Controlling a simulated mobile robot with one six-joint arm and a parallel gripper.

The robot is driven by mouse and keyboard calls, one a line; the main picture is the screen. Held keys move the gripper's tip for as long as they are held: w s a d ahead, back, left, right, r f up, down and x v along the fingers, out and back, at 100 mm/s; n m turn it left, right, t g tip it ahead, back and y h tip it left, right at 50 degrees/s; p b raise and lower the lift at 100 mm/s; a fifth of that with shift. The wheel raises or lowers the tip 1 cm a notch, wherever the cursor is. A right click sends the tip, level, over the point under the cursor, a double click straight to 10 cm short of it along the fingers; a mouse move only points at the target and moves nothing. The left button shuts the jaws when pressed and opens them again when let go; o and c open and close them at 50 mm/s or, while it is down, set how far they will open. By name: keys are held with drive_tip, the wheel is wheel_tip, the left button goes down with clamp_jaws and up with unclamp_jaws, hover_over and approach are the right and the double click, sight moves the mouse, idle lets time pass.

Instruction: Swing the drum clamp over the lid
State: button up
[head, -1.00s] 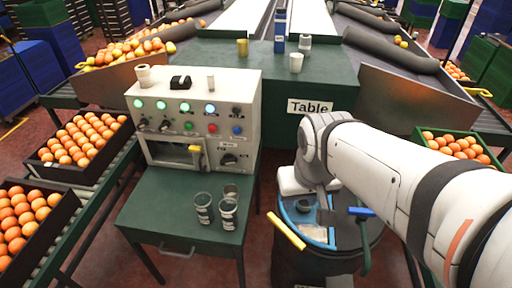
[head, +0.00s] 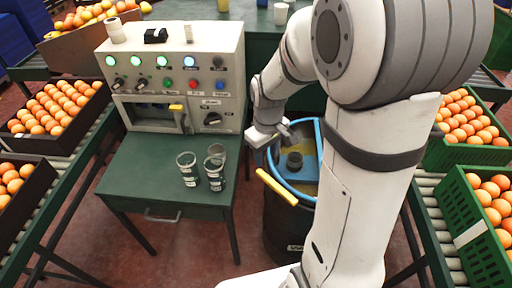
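The dark drum (head: 285,232) stands right of the green table, partly hidden behind my arm. A yellow-handled lever (head: 277,187) sticks out at the front left of the rim. I cannot tell for sure which part is the clamp. My gripper (head: 268,138) is at the back left of the blue ring, above or against it. Its fingers are small and partly blurred into the rim, so whether they are open or touching is unclear.
The green table (head: 165,190) holds a control box (head: 172,75) with lit buttons and several clear cups (head: 215,172). Crates of oranges stand left (head: 58,118) and right (head: 470,245) on roller conveyors. Red floor shows between table and drum.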

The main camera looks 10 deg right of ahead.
sight(264, 175)
drive_tip(key=shift+w+f+n, duration=0.15)
drive_tip(key=shift+w+f, duration=0.05)
drive_tip(key=shift+f, duration=0.4)
drive_tip(key=shift+w+f+n, duration=0.15)
drive_tip(key=shift+w+f, duration=0.05)
drive_tip(key=shift+f, duration=0.4)
wheel_tip(264, 175, down, 7)
drive_tip(key=shift+f+b, duration=0.15)
drive_tip(key=shift+b, duration=0.55)
drive_tip(key=shift+c, duration=0.6)
clamp_jaws()
